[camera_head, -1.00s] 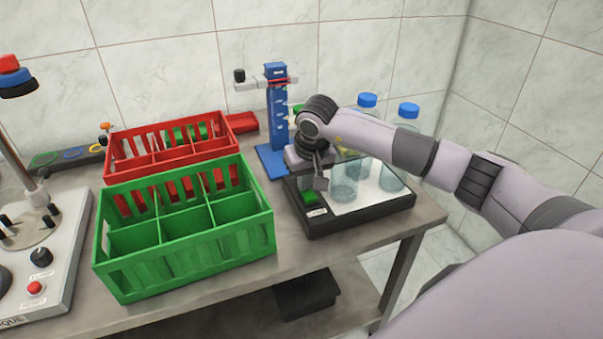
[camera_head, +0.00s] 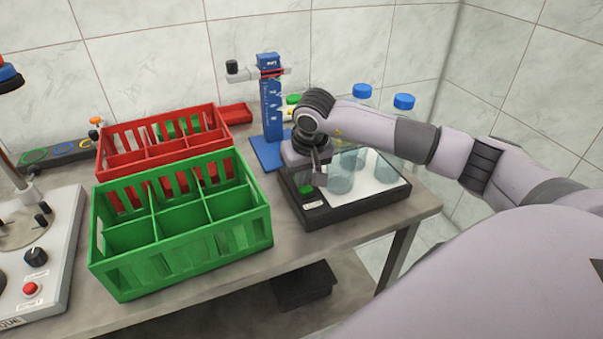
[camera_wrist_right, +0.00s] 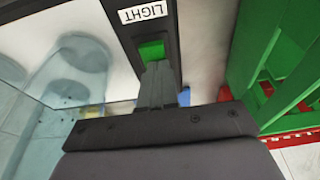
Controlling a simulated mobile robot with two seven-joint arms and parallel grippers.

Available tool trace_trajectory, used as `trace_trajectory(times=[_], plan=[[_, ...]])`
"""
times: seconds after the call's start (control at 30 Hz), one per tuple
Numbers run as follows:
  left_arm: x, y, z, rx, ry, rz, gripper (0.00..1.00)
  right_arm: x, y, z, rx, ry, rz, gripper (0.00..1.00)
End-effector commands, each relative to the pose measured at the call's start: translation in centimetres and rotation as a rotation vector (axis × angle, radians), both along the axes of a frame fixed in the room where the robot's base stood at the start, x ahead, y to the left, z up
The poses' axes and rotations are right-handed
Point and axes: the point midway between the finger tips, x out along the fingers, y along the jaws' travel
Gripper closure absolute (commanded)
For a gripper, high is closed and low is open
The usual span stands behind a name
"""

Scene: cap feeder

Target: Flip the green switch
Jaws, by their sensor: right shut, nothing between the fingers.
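The green switch (camera_head: 306,189) sits on the left end of the black light box (camera_head: 340,213), beside a white label. In the right wrist view the green switch (camera_wrist_right: 151,51) shows just past my fingertips, under a label reading LIGHT. My right gripper (camera_head: 319,178) is shut and empty, pointing down over the box right by the switch. In the wrist view its closed fingers (camera_wrist_right: 157,75) overlap the near edge of the switch; I cannot tell whether they touch it. My left gripper is not in view.
Clear glass beakers (camera_head: 341,176) stand on the light box's white panel (camera_head: 380,190), close to my right gripper. A green crate (camera_head: 180,265), a red crate (camera_head: 163,150) and a blue stand (camera_head: 271,120) are to the left. Blue-capped bottles (camera_head: 403,115) stand behind.

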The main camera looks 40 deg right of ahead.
Motion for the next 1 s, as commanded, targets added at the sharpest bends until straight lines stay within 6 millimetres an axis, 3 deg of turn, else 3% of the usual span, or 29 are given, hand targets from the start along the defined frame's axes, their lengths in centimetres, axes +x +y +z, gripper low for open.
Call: trace_trajectory(times=[0.03,0.17,0.43,0.8,1.0], plan=[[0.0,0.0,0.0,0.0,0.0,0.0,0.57,-0.4,0.1,-0.6,-0.001,0.018,0.002,1.0],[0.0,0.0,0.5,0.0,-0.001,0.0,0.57,-0.4,0.1,0.1,-0.002,0.017,0.002,1.0],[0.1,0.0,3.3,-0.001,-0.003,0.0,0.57,-0.9,0.6,4.7,-0.002,0.003,-0.005,1.0],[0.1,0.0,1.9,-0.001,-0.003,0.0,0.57,-3.3,1.2,11.7,-0.001,-0.003,-0.006,1.0],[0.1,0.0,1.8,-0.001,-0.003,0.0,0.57,-3.9,1.3,13.1,-0.002,-0.001,-0.007,1.0]])
